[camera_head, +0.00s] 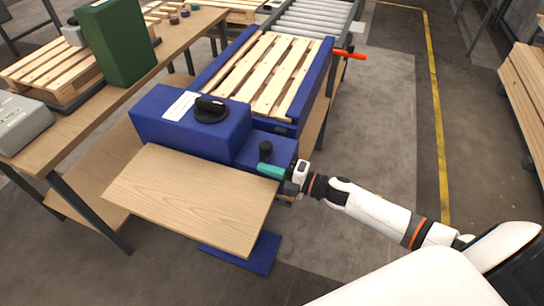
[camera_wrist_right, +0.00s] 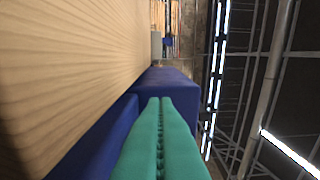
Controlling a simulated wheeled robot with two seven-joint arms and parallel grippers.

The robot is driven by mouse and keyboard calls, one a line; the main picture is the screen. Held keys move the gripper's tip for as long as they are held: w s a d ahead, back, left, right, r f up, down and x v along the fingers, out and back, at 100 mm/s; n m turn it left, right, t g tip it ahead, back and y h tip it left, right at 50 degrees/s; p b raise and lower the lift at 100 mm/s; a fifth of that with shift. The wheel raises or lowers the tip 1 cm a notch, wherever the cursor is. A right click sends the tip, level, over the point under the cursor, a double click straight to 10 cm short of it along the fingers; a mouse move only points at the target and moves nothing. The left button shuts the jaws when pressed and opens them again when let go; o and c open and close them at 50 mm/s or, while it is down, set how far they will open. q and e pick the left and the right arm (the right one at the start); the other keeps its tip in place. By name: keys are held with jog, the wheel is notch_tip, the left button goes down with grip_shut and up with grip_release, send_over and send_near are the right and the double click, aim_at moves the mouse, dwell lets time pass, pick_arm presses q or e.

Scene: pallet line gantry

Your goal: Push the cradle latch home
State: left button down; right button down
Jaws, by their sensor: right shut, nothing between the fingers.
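The blue cradle (camera_head: 207,72) holds a wooden slatted pallet (camera_head: 270,72). A red handle (camera_head: 350,54) sticks out from its right side near the far end. A small black knob (camera_head: 265,148) stands on the low blue block at the near end. I cannot tell which of these parts is the latch. My right gripper (camera_head: 262,169) is shut and empty, its teal fingers pointing left just in front of the knob, close to the blue block. In the right wrist view, the closed fingers (camera_wrist_right: 160,105) point towards blue surfaces. My left gripper is not in view.
A blue housing (camera_head: 170,118) with a black rotary knob (camera_head: 211,110) stands left of the block. A wooden board (camera_head: 190,200) lies in front. A workbench with a green box (camera_head: 118,42) is at left; a roller conveyor (camera_head: 315,18) is behind.

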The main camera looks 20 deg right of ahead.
aim_at(277, 157)
jog(key=shift+w+d, duration=1.2)
jog(key=shift+w, duration=0.2)
jog(key=shift+f, duration=0.1)
jog(key=shift+w+d+f+b, duration=0.1)
jog(key=shift+w+d+b, duration=1.05)
jog(key=shift+w+d, duration=0.35)
jog(key=shift+r, duration=0.2)
